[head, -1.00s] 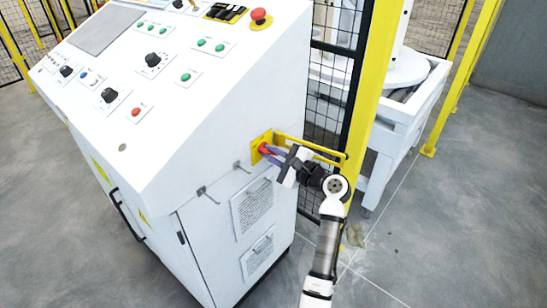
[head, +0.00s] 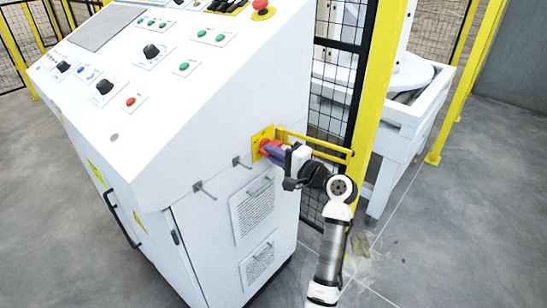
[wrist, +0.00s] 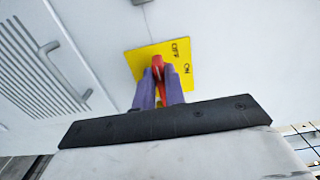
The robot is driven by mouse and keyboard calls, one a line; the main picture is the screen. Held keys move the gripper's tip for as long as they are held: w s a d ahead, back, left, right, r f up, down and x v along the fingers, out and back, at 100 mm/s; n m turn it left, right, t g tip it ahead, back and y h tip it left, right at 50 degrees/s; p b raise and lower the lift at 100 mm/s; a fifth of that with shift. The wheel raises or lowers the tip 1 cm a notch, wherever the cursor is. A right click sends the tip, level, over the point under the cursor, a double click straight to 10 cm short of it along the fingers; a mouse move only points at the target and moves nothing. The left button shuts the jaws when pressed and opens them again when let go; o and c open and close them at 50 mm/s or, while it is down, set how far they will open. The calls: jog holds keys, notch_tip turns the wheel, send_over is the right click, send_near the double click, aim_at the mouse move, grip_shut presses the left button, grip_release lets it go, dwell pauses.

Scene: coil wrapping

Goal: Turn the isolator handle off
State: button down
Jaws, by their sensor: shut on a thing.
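The isolator is a yellow plate (head: 258,139) on the side of the white control cabinet, with a red handle (head: 264,147) on it. In the wrist view the plate (wrist: 184,62) carries OFF and ON lettering, and the red handle (wrist: 170,86) stands out between the purple fingers. My gripper (head: 272,151) reaches the plate from the right and is shut on the red handle. In the wrist view my gripper (wrist: 160,90) has one finger on each side of the handle. The fingers hide part of the handle, so its exact pointing is hard to tell.
The white cabinet (head: 220,120) has hooks and vent panels (head: 252,207) below the isolator. A yellow bar (head: 315,144) runs beside my gripper to a yellow post (head: 375,90) with black mesh fence. Open grey floor (head: 450,230) lies to the right.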

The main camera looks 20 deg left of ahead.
dwell(0.5)
jog(key=c, duration=1.5)
grip_release()
jog(key=shift+o, duration=0.2)
jog(key=shift+d, duration=0.1)
jog(key=b+v, duration=0.2)
jog(key=v, duration=1.1)
jog(key=shift+s+d, duration=0.15)
jog(key=shift+d, duration=0.2)
